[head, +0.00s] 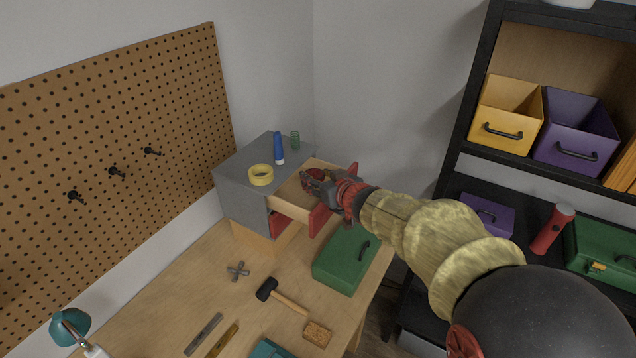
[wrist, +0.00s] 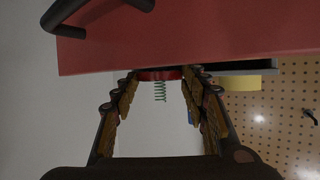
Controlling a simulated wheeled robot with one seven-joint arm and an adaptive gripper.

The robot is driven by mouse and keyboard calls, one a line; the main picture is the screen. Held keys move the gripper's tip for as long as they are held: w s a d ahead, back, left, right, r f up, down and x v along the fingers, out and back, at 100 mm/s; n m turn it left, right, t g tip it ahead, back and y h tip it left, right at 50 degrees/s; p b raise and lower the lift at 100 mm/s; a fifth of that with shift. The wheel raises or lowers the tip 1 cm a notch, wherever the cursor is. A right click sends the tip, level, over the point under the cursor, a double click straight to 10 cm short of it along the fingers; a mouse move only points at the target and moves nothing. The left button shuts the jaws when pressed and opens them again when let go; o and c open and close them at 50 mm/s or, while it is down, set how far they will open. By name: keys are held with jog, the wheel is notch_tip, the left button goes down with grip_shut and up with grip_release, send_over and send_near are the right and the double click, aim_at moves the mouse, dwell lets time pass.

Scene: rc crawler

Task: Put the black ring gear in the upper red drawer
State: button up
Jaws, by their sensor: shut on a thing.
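The upper red drawer (head: 287,206) is pulled out of the grey cabinet, with pale wooden sides. Its red front with a black handle fills the top of the wrist view (wrist: 200,35). My gripper (head: 312,182) is over the open drawer. In the wrist view, my gripper (wrist: 160,80) is shut on a red, round, ring-like part (wrist: 160,74), held between the fingertips. This part also shows dark red at the fingertips in the head view (head: 311,178). It looks red, not black; I cannot make out a black ring gear elsewhere.
The grey cabinet (head: 240,175) carries yellow tape (head: 261,175), a blue tube (head: 278,148) and a green spring (head: 295,140). A green box (head: 345,262) stands beside it below my arm. A mallet (head: 285,298) and a cross-shaped part (head: 238,271) lie on the bench.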

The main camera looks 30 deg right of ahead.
jog(key=shift+f, duration=0.65)
